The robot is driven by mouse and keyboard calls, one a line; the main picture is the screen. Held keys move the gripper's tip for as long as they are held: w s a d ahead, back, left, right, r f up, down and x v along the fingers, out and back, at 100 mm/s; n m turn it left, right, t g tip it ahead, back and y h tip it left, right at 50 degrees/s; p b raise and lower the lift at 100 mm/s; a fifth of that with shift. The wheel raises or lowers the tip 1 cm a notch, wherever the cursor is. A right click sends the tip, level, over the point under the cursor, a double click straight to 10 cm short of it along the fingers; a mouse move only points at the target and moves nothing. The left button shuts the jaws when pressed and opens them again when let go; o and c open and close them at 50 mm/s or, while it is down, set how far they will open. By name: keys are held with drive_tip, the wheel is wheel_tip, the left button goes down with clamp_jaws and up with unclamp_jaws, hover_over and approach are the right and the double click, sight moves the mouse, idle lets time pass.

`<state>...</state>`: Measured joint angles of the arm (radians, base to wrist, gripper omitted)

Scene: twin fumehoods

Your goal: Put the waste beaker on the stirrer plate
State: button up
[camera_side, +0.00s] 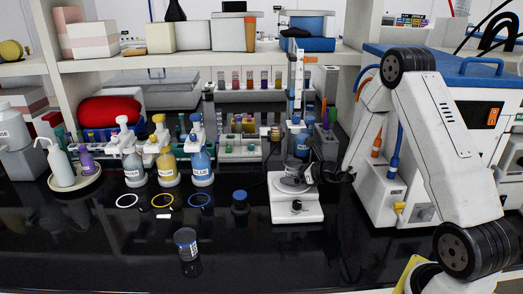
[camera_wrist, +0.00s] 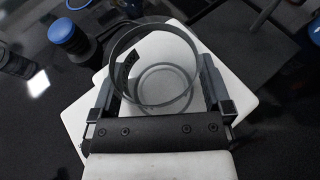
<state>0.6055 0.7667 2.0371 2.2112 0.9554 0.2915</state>
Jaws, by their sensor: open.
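A clear glass beaker (camera_wrist: 155,68) stands between my gripper's fingers in the wrist view, seen from above, with a dark patch on its left wall. It appears to rest on the round top of the white stirrer plate (camera_side: 297,208); the stirrer's white body (camera_wrist: 85,112) also shows under it. In the side view the beaker (camera_side: 292,167) is small and partly covered by my gripper (camera_side: 310,173). My gripper (camera_wrist: 165,98) is open, with one finger on each side of the beaker. I cannot read any label on this beaker.
A dark labelled container (camera_side: 187,241) stands at the front of the black bench. A blue-capped jar (camera_side: 240,202) stands left of the stirrer. Several wash bottles (camera_side: 164,155) and a tube rack (camera_side: 240,148) stand behind. The front bench between is mostly clear.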

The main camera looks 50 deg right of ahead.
drive_tip(key=shift+r, duration=0.15)
drive_tip(key=shift+s+r, duration=0.1)
drive_tip(key=shift+s, duration=0.05)
drive_tip(key=v, duration=0.5)
drive_tip(key=shift+d+r, duration=0.1)
drive_tip(key=shift+r, duration=0.15)
wheel_tip(320, 180, up, 4)
drive_tip(key=shift+f, duration=0.1)
drive_tip(key=shift+r, duration=1.3)
